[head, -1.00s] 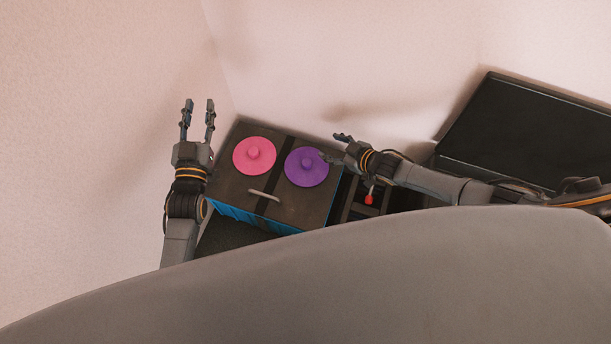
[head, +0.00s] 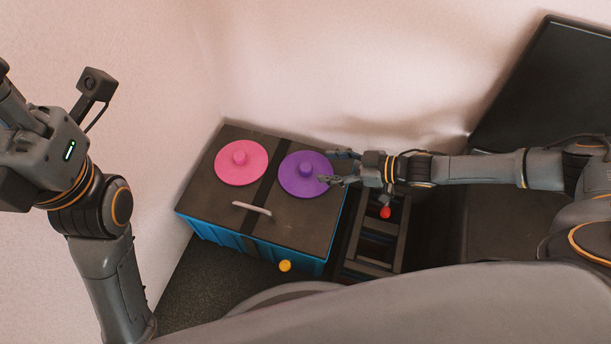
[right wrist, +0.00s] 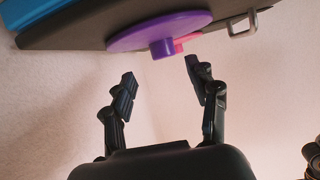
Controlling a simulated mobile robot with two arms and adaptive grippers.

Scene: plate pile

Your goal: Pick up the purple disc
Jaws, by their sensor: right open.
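The purple disc (head: 303,174), with a small knob on top, lies on the dark top of a blue-sided box (head: 290,218), toward its right side. It also shows in the right wrist view (right wrist: 145,38), with its knob between and beyond the fingertips. My right gripper (head: 334,167) is at the disc's right edge in the head view. In the right wrist view its fingers (right wrist: 162,82) are spread and hold nothing. My left arm is at the far left of the head view; its fingers are not clearly visible.
A pink disc (head: 241,162) lies left of the purple one on the same top. A light handle (head: 252,209) is in front of them. A dark frame with a red knob (head: 385,212) stands right of the box. A yellow knob (head: 285,266) is at the box's front. Pale walls rise behind.

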